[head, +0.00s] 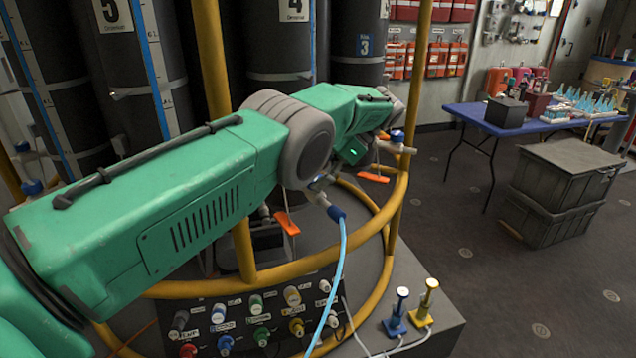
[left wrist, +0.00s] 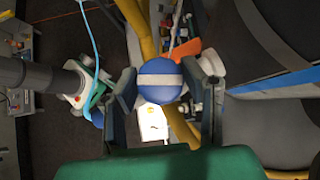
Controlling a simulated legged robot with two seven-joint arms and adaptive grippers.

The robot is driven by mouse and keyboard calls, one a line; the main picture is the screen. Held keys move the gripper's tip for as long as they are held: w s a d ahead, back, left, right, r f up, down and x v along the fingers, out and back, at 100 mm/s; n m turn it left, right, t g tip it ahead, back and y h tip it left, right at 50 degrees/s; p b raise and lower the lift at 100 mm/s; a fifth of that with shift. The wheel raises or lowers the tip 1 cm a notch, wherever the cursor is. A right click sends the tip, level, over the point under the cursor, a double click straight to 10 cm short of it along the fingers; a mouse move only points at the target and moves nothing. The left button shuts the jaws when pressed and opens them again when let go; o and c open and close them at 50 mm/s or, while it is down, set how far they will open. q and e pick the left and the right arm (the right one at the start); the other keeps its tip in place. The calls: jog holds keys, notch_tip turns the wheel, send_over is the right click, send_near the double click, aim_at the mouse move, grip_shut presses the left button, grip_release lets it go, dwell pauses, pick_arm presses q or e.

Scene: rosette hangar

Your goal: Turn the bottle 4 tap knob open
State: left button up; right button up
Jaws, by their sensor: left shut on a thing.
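In the left wrist view a round blue knob (left wrist: 163,94) with a white stripe lies between the two dark fingers of my left gripper (left wrist: 166,80). The fingers are shut on its sides, and the stripe runs straight across from finger to finger. In the head view my green left arm reaches to the bottles and hides most of the grip. The bottle labelled 4 (head: 287,50) stands behind the arm. I cannot read in these frames which bottle the held knob belongs to. My right gripper is not in view.
A yellow rail (head: 400,190) curves around the bottles. Orange tags (head: 373,177) hang near the arm. A blue table (head: 480,115) and grey crates (head: 562,185) stand at the right.

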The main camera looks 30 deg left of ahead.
pick_arm(q)
jog(key=shift+w+a+r, duration=0.1)
dwell(0.3)
jog(key=o, duration=0.9)
jog(key=shift+o, duration=1.2)
jog(key=shift+w, duration=0.1)
